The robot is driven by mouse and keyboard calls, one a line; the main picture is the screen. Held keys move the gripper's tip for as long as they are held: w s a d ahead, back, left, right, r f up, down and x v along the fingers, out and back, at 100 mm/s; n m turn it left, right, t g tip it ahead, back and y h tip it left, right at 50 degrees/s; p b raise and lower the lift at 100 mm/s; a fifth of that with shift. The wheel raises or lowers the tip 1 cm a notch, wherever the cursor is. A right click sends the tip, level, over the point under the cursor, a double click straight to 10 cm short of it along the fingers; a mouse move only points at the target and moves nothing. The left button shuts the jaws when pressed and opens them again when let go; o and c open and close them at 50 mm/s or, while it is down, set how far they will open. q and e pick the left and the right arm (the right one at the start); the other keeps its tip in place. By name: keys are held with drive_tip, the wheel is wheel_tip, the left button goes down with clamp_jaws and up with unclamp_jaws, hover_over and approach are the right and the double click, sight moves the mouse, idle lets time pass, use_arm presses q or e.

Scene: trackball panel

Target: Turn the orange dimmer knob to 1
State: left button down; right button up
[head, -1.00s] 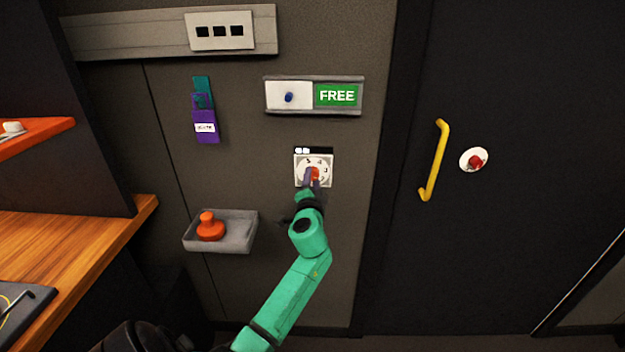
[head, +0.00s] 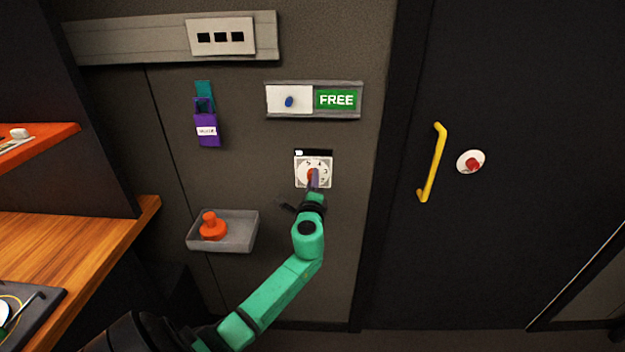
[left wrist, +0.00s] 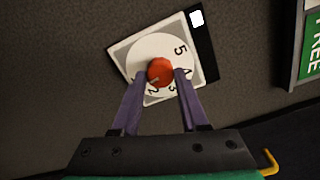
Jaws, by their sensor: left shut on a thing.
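The orange dimmer knob (left wrist: 160,71) sits at the middle of a white round dial (left wrist: 144,47) on a square plate fixed to the wall. In the left wrist view the digits 5, 4, 3 and 2 show around it; part of the dial is hidden by the fingers. My left gripper (left wrist: 160,75) is shut on the knob, one purple finger on each side. In the head view the knob (head: 312,174) is partly covered by the gripper (head: 314,180). A black strip with a small white mark (left wrist: 197,18) runs along the plate's edge. My right gripper is not in view.
Above the dial is a panel with a blue knob and a green FREE sign (head: 336,100). A grey tray (head: 245,232) holding an orange object is at lower left. A purple holder (head: 208,128) hangs at upper left. A door with a yellow handle (head: 433,165) stands right.

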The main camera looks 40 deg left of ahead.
use_arm(q)
drive_tip(key=shift+m, duration=0.6)
drive_tip(key=shift+f, duration=0.1)
drive_tip(key=shift+c, duration=2.1)
unclamp_jaws()
drive_tip(key=b+v, duration=0.1)
drive_tip(key=v, duration=1.3)
drive_tip(key=shift+s+d+b, duration=0.2)
drive_tip(key=shift+b, duration=0.1)
